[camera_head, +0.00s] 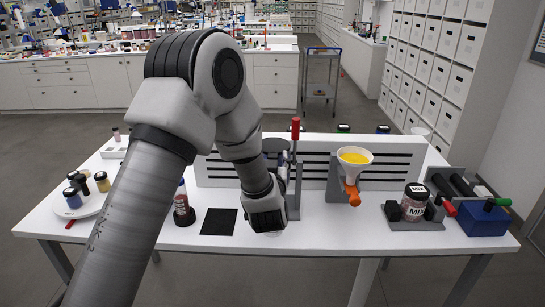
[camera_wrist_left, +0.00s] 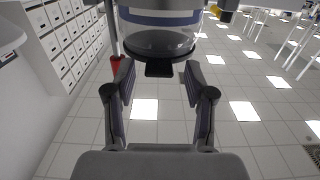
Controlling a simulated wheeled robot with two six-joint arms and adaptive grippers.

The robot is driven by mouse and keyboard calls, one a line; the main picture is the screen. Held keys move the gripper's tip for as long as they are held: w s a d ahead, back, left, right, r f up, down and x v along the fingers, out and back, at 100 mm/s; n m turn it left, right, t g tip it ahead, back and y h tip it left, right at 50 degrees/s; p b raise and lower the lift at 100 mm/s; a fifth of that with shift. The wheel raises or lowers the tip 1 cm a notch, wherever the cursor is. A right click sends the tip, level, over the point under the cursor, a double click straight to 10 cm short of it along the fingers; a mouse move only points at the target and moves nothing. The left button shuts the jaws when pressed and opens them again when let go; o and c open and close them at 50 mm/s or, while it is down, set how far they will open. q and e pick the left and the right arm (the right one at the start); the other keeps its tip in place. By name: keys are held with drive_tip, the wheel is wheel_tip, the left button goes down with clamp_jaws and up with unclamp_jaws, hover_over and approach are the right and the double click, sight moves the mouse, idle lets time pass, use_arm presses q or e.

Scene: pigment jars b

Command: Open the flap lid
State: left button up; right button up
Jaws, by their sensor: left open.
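The flap lid (camera_wrist_left: 158,44) is the dark round disc on a clear vessel (camera_wrist_left: 160,22) with a blue band, at the top of the left wrist view. A black tab (camera_wrist_left: 159,69) sticks out from its edge. My left gripper (camera_wrist_left: 157,80) is open, its two fingers on either side of the tab, apart from it. In the head view a dark round top (camera_head: 275,146) shows behind my left arm, beside the red-handled stand (camera_head: 295,129). My arm hides most of the vessel there. My right gripper is not in view.
On the white table (camera_head: 320,235) are a black mat (camera_head: 219,222), a yellow-filled funnel (camera_head: 355,156), a MIX jar (camera_head: 414,202) in a holder, a blue box (camera_head: 484,220) and a round tray (camera_head: 83,212) with small jars. A slotted white panel (camera_head: 400,157) stands behind. The front middle is clear.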

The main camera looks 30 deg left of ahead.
use_arm(q)
clamp_jaws()
drive_tip(key=shift+r, duration=0.2)
